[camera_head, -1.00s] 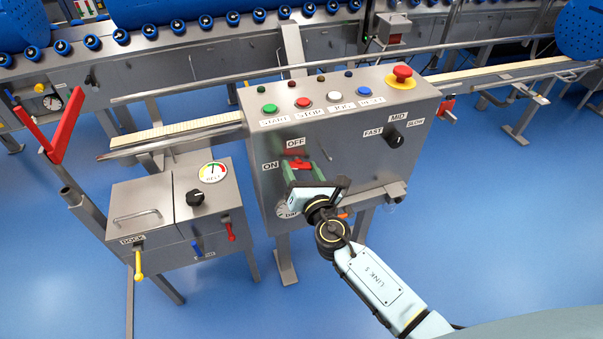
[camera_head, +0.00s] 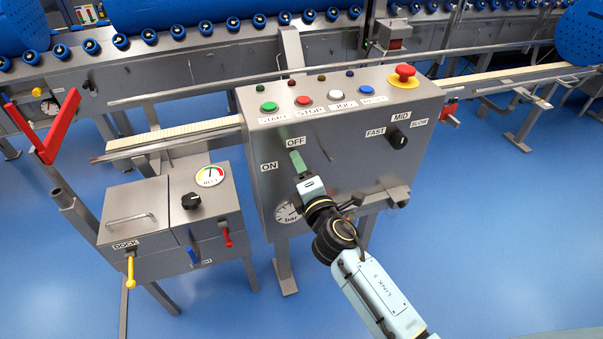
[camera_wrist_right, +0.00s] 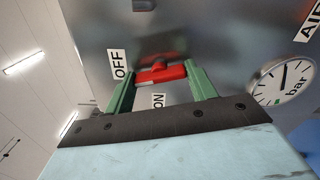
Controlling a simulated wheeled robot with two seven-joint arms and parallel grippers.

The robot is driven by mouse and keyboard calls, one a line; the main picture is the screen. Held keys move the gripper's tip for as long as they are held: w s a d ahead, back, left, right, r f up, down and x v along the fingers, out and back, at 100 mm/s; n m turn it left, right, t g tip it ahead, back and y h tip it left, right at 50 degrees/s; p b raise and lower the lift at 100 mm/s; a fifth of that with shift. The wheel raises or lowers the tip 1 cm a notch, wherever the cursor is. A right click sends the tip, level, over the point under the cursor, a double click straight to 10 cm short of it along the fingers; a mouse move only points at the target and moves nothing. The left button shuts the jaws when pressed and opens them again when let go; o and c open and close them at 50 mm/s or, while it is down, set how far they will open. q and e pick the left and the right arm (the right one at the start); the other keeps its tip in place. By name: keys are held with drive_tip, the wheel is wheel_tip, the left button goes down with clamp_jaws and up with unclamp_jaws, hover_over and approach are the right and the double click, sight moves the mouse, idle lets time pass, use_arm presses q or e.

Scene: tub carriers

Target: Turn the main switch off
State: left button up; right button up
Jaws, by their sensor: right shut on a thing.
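The main switch's red handle (camera_wrist_right: 162,73) is on the front of the grey control box (camera_head: 350,160), between the green fingers of my right gripper (camera_wrist_right: 160,88). The fingers are shut on its two ends. The handle lies in line with the OFF label (camera_wrist_right: 118,66), to the left in the wrist view, and the ON label (camera_wrist_right: 157,101) is off to its side. In the head view my right gripper (camera_head: 299,166) hides the handle, just below the OFF label (camera_head: 295,142) and right of the ON label (camera_head: 269,167). My left gripper is not in view.
Several push buttons and a red emergency stop (camera_head: 403,76) are on the box top. A black speed knob (camera_head: 397,138) is right of my gripper; a pressure gauge (camera_head: 287,212) is close below left. A smaller cabinet (camera_head: 170,220) with levers stands left.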

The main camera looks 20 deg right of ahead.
use_arm(q)
drive_tip(key=shift+w+d+r, duration=0.15)
drive_tip(key=shift+w+r, duration=0.15)
drive_tip(key=shift+r, duration=0.2)
use_arm(e)
drive_tip(key=shift+m, duration=1.4)
use_arm(q)
drive_tip(key=shift+w+r, duration=0.1)
use_arm(e)
drive_tip(key=o, duration=1)
use_arm(q)
drive_tip(key=shift+d, duration=0.1)
